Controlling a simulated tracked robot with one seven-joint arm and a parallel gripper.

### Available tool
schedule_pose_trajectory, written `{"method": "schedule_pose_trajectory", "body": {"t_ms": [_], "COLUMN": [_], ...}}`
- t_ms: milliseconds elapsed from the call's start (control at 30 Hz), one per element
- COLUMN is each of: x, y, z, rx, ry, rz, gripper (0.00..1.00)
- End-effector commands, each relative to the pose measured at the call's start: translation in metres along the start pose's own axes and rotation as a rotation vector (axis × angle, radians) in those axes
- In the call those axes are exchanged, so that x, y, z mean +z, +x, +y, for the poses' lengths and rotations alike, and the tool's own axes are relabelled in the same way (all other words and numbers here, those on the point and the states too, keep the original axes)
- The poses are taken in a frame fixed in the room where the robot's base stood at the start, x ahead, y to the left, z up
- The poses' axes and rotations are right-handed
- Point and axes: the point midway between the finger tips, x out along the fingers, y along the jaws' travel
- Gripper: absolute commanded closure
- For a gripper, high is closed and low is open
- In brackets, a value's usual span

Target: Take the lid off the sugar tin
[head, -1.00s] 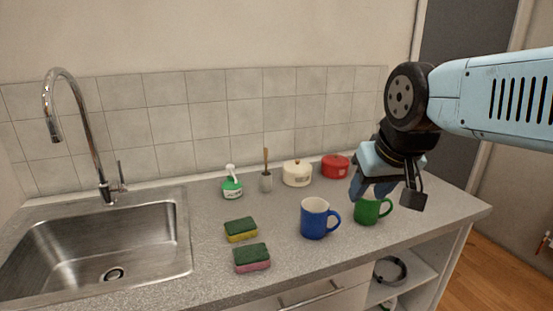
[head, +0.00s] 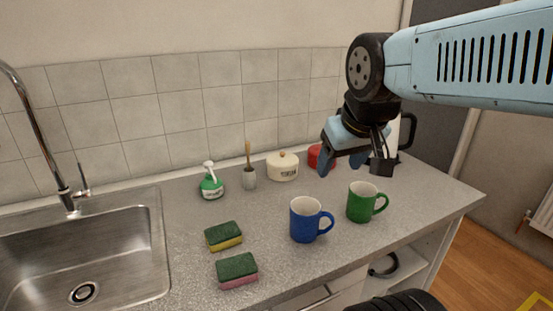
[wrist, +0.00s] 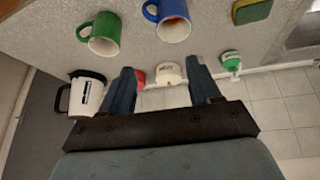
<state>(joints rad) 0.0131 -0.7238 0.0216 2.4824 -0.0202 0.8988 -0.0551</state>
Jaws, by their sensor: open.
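A cream tin (head: 283,170) with dark lettering, too small to read surely, stands near the tiled wall. Its cream lid (head: 283,158) with a brown knob is on. The tin also shows in the wrist view (wrist: 169,73), between my fingers in the picture. A red tin (head: 316,152) stands to its right, partly hidden by my gripper in the head view. My gripper (head: 345,160) is open and empty, above the counter behind the green mug, apart from both tins. Its two fingers also show in the wrist view (wrist: 162,67).
A blue mug (head: 306,222) and a green mug (head: 362,204) stand toward the front. A brush holder (head: 249,179) and green soap bottle (head: 211,186) stand left of the cream tin. Two sponges (head: 223,236) lie beside the sink (head: 95,250). A white jug (head: 396,135) stands at right.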

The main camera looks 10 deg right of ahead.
Motion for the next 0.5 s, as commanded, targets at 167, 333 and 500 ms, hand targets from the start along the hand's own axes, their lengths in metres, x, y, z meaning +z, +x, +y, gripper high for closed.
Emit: {"method": "schedule_pose_trajectory", "body": {"t_ms": [167, 333, 500], "x": [-0.035, -0.079, -0.122], "y": [0.012, 0.030, 0.055], "z": [0.000, -0.001, -0.004], "rx": [0.084, 0.152, 0.180], "ry": [-0.280, -0.642, -1.003], "rz": [-0.053, -0.129, -0.210], "gripper": [0.20, 0.04, 0.00]}}
